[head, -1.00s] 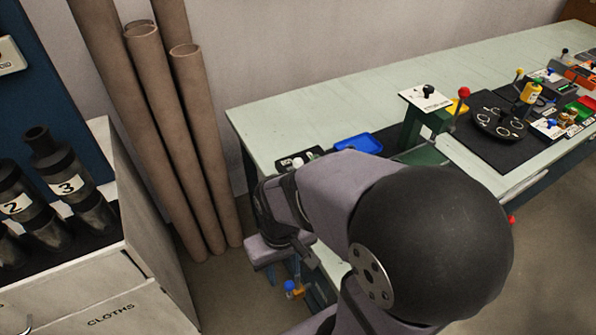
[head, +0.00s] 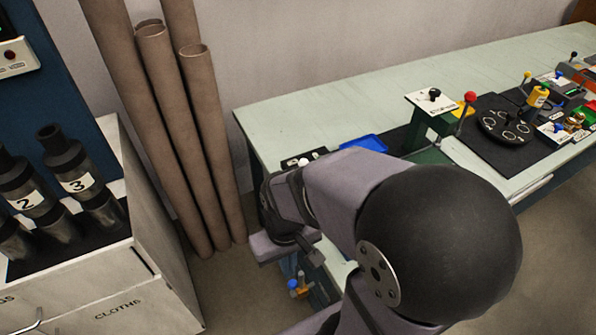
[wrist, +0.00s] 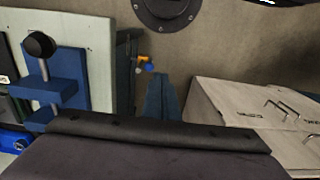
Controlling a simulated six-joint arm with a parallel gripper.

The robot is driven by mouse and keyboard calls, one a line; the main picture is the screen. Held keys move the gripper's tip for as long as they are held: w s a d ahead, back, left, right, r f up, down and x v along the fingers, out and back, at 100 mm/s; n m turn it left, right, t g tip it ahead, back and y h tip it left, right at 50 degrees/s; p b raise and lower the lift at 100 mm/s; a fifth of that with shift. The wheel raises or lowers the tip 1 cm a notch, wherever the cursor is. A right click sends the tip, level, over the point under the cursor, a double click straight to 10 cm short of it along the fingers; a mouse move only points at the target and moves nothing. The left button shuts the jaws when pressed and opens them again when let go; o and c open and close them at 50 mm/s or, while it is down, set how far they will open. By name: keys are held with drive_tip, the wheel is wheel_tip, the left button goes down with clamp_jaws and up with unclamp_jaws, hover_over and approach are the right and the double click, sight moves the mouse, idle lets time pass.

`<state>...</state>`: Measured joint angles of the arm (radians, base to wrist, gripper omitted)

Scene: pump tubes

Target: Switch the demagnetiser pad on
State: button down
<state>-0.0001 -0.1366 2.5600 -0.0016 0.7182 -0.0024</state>
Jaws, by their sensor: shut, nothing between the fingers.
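I cannot tell which thing is the demagnetiser pad; no label for it can be read. My gripper (head: 289,268) hangs past the bench's near left end, pointing down, with its blue fingers partly hidden by my wrist. In the wrist view its fingers (wrist: 163,97) are together and empty, in front of the brown floor. A small black plate with a white knob (head: 303,161) lies on the bench's left end, just behind my wrist and partly hidden by it. A blue valve knob with orange fittings (head: 298,286) is low beside the fingers.
The pale green bench (head: 320,108) carries a blue tray (head: 364,143), a red-knobbed lever (head: 469,98), a black turntable (head: 505,127) and several small devices at right. Brown tubes (head: 205,140) and a white cabinet (head: 165,240) stand left. A blue stand with a black knob (wrist: 40,45) shows in the wrist view.

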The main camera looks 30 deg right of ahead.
wheel_tip(320, 180, up, 18)
drive_tip(key=s+n+g+p, duration=0.1)
drive_tip(key=n+p, duration=0.1)
drive_tip(key=p, duration=1.6)
drive_tip(key=w+d+f+n+g+h+b, duration=0.1)
drive_tip(key=w+d+f+n+h+b, duration=0.1)
drive_tip(key=d+f+n+h+b, duration=0.45)
drive_tip(key=w+d+f+n+g+h+b, duration=0.1)
drive_tip(key=d+f+n+h+b, duration=0.25)
drive_tip(key=f+n+b, duration=0.6)
drive_tip(key=w+a+f+n+t+h+b, duration=0.3)
drive_tip(key=w+a+n+t+h+b, duration=0.1)
drive_tip(key=w+n+b, duration=0.3)
drive_tip(key=w+a+f+n+t+h+b, duration=0.3)
drive_tip(key=w+n+b, duration=0.4)
drive_tip(key=b, duration=0.5)
drive_tip(key=a+n+t+h, duration=0.1)
drive_tip(key=n+t, duration=0.1)
drive_tip(key=shift+f+n+h, duration=0.15)
drive_tip(key=shift+n+h, duration=0.25)
drive_tip(key=shift+d, duration=0.2)
